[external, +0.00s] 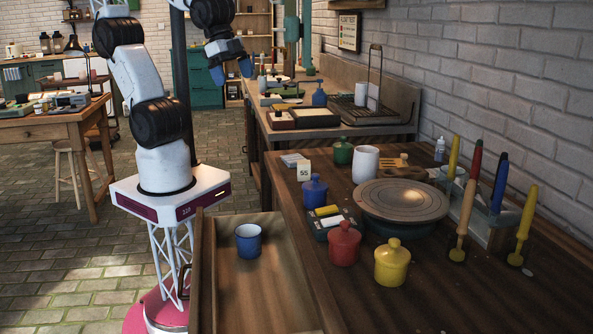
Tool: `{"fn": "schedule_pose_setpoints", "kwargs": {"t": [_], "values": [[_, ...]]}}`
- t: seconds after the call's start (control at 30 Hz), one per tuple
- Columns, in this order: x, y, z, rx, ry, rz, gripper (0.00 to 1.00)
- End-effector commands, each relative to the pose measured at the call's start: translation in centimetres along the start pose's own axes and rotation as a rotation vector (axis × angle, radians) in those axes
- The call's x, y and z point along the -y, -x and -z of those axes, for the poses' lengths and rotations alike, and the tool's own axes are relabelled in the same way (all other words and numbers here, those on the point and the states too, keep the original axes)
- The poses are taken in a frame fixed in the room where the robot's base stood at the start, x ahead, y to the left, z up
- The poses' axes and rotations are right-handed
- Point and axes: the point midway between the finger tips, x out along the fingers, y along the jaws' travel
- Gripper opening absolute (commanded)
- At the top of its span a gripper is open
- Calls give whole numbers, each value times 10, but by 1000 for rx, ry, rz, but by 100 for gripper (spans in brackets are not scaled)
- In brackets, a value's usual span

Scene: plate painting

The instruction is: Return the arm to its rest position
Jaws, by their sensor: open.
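My gripper (232,72) is at the top of the external view, raised well above the floor. Its two blue fingers point down and stand apart, with nothing between them. My white and black arm is bent up from its pedestal, and its upper part is cut off by the picture's top edge. The gripper is far from the objects on the dark wooden table (480,290).
An open drawer (222,303) holds a blue mug (248,241). On the table are a round wheel (402,198), red (344,243), yellow (392,262), blue (315,191) and green (343,152) lidded pots, a white cup (365,163) and several upright brushes in a rack. The air around my gripper looks clear.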

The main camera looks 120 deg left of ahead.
Motion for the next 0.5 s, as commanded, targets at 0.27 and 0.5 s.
{"fn": "schedule_pose_setpoints", "kwargs": {"t": [0.27,0.5], "values": [[-16,45,-26,88,30,-64,100],[-18,50,-30,102,32,-73,100]]}}
